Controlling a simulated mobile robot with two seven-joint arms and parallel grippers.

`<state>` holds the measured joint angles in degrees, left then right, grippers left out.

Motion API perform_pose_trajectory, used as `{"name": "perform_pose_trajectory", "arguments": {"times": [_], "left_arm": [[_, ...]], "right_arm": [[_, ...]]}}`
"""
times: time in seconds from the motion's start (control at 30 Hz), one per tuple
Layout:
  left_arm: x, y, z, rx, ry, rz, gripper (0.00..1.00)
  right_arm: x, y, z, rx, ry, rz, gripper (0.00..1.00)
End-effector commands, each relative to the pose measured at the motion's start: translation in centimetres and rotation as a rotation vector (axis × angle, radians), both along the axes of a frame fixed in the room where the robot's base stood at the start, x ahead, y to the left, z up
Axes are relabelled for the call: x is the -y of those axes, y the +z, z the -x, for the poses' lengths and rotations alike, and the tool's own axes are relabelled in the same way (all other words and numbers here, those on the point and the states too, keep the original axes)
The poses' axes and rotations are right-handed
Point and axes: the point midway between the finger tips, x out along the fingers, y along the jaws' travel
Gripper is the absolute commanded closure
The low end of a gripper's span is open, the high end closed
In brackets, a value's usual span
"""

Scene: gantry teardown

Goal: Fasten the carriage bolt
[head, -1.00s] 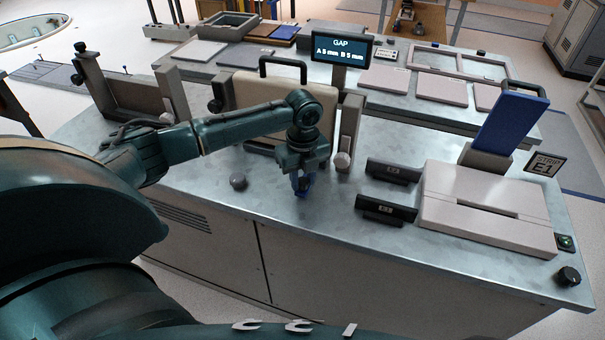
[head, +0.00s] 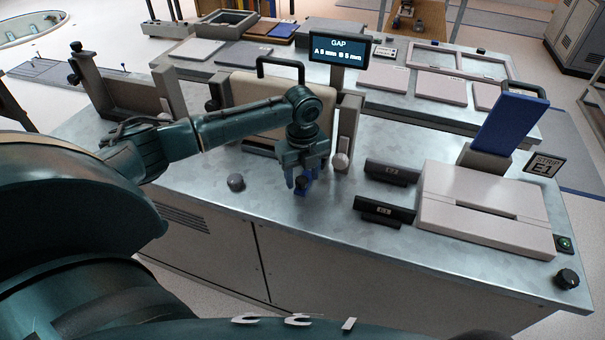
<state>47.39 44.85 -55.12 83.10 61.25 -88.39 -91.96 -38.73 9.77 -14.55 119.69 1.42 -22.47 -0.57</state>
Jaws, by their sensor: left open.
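My left gripper (head: 305,176) points down over the metal bench top, in front of the beige handled panel (head: 243,88). Its fingers are open on either side of a small blue piece with a dark top (head: 301,188), which is low at the bench surface; I cannot tell whether they touch it. No part can be clearly told as the carriage bolt. A pale round knob (head: 340,161) is at the foot of the upright right of the panel. My right gripper is not in view.
Two dark labelled blocks (head: 385,210) and a pale slotted box (head: 485,215) stand to the right, with a tilted blue plate (head: 510,122) behind. A display (head: 339,49) reads "GAP A 5 mm B 5 mm". The bench's front left is clear.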

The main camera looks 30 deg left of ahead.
Motion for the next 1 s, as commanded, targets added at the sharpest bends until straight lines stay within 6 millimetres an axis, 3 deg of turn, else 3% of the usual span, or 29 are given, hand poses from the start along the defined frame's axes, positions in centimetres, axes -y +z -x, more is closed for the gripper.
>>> {"name": "perform_pose_trajectory", "arguments": {"times": [0.53, 0.7, 1.0], "left_arm": [[0.0, 10.8, -0.1, 0.008, 0.0, 0.0, 0.5], [0.0, 12.5, -0.1, 0.006, 0.0, 0.0, 0.5], [0.0, 12.8, 0.0, 0.004, 0.001, 0.0, 0.5]], "right_arm": [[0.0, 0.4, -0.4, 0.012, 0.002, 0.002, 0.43], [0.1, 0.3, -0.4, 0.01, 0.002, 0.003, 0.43], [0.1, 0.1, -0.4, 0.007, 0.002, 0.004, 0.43]]}}
